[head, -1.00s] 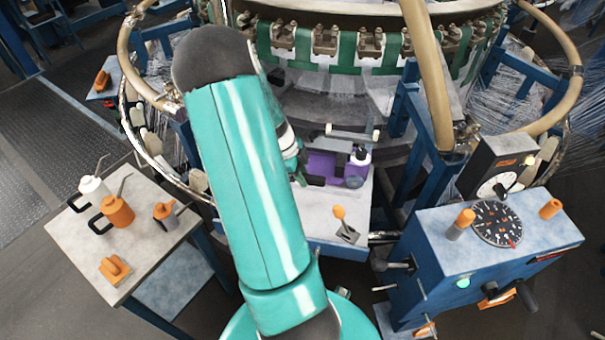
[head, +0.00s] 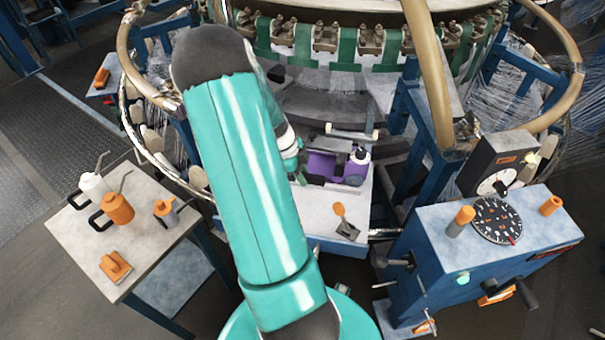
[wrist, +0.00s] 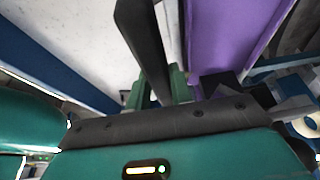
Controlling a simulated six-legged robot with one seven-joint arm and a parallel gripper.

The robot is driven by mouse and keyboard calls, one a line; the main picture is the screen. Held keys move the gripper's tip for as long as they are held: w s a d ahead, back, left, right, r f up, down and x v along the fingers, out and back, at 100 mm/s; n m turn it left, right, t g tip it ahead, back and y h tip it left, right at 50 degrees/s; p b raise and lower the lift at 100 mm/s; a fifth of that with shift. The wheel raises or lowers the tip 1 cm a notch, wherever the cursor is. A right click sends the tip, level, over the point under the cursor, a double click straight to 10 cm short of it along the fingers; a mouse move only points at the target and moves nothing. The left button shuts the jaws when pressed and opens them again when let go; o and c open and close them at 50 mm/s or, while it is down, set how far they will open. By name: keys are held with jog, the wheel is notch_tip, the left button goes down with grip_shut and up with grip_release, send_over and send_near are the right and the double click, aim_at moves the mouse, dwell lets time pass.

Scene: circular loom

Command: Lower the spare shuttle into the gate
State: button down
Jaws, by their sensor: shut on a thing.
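My gripper (head: 305,175) is at the shuttle's left end, mostly hidden behind my teal arm in the head view. In the wrist view my gripper (wrist: 160,88) shows green finger parts close around a dark upright piece beside the purple side. It is shut on the shuttle. I cannot tell the gate apart, or whether the shuttle touches it.
The pale plate (head: 318,225) carries an orange-tipped lever (head: 340,218). A blue console (head: 480,250) with a dial stands right. A side table (head: 75,235) with bottles stands left. Tan hoops (head: 432,75) and blue posts crowd the loom's front.

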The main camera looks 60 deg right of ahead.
jog(key=shift+f, duration=0.55)
dwell(0.4)
jog(key=c, duration=1.2)
grip_release()
jog(key=shift+o, duration=0.2)
jog(key=v, duration=1.4)
